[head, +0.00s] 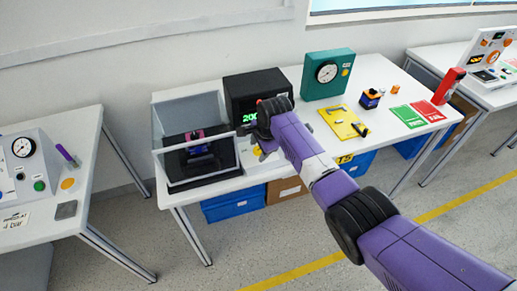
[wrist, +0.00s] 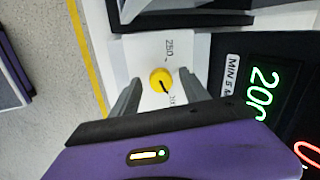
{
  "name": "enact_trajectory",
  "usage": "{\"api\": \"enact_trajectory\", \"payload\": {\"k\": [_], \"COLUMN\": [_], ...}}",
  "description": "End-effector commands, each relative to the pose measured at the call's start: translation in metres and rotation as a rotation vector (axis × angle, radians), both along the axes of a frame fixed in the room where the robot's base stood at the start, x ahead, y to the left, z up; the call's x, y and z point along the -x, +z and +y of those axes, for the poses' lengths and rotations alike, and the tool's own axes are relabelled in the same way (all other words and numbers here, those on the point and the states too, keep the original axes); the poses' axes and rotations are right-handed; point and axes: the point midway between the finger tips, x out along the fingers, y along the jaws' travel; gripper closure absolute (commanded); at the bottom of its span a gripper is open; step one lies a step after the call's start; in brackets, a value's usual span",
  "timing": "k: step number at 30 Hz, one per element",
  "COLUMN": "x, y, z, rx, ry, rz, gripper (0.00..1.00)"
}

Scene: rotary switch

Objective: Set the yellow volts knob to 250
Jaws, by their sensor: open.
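The yellow volts knob (wrist: 160,78) is on a white panel (wrist: 146,48) in the middle of the wrist view. A dark pointer line on it points down and right, toward a second marking (wrist: 172,99) that I cannot read fully. The printed 250 mark (wrist: 169,47) stands sideways above the knob. My gripper (wrist: 158,84) is open, with one finger on each side of the knob; contact cannot be told. In the head view my gripper end (head: 262,132) is in front of the black unit (head: 245,90), and my arm hides much of the area.
The black unit has a green display (wrist: 264,90) and a MIN label (wrist: 231,72). A clear-walled box (head: 178,110) stands left of it on the white table (head: 310,125). A teal gauge box (head: 328,74) and a yellow tray (head: 343,122) are to the right.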

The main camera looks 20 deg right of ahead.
Motion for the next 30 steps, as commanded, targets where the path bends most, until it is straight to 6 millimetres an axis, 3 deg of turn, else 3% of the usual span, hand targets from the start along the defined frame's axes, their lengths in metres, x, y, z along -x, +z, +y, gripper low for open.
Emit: {"api": "enact_trajectory", "payload": {"k": [8, 16, 30], "x": [-0.0005, -0.0004, 0.0000], "y": [-0.0009, -0.0008, -0.0015], "z": [0.0003, 0.0002, 0.0000], "rx": [0.000, 0.000, 0.029], "ry": [0.000, 0.000, 0.090], "rz": [-0.001, 0.000, 0.001], "gripper": [0.47, 1.00, 1.00]}}
